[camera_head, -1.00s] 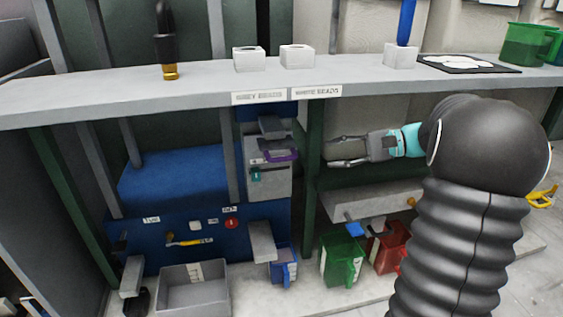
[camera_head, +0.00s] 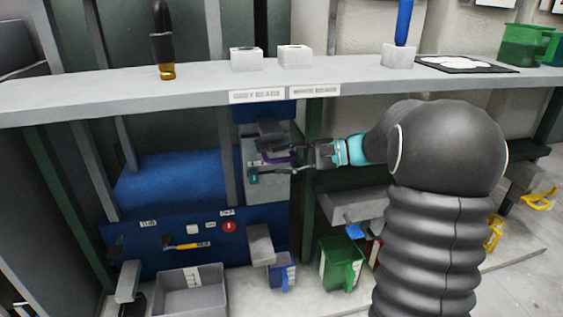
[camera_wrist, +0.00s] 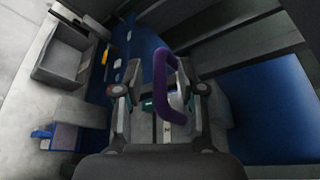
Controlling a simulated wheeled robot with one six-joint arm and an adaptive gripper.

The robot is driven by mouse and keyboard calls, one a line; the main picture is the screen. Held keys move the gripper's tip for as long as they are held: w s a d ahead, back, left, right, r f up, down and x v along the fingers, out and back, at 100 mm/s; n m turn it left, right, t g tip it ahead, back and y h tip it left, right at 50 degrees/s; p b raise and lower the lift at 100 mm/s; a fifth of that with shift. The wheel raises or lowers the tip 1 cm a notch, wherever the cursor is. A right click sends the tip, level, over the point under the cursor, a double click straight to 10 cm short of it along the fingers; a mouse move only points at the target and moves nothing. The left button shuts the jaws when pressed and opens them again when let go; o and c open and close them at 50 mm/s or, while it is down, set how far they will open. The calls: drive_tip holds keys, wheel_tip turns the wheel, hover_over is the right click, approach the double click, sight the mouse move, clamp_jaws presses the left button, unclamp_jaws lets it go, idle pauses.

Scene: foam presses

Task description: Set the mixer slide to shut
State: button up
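The mixer slide appears to be the purple handle (camera_head: 279,158) on the front of the grey mixer box (camera_head: 262,188). In the wrist view the purple handle (camera_wrist: 161,70) is a long loop standing between my fingers. My gripper (camera_head: 262,162) is open, with one finger above and one below the handle in the head view. In the wrist view my gripper (camera_wrist: 160,90) has a finger on each side of the handle, with gaps. A teal tab (camera_head: 254,178) sits on the box at the lower finger. My fingers hide part of the box front.
The grey shelf (camera_head: 130,91) runs above the arm, and a green post (camera_head: 310,210) stands just right of the box. A blue panel (camera_head: 190,262) with a yellow handle (camera_head: 187,246) and red button is below left. A grey bin (camera_head: 190,297) and green jug (camera_head: 341,262) stand below.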

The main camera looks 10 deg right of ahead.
drive_tip(key=shift+w+a+f, duration=0.1)
drive_tip(key=shift+a, duration=0.3)
clamp_jaws()
drive_tip(key=shift+w+p, duration=0.75)
drive_tip(key=shift+w, duration=1.45)
drive_tip(key=shift+d, duration=0.1)
unclamp_jaws()
drive_tip(key=shift+w, duration=0.1)
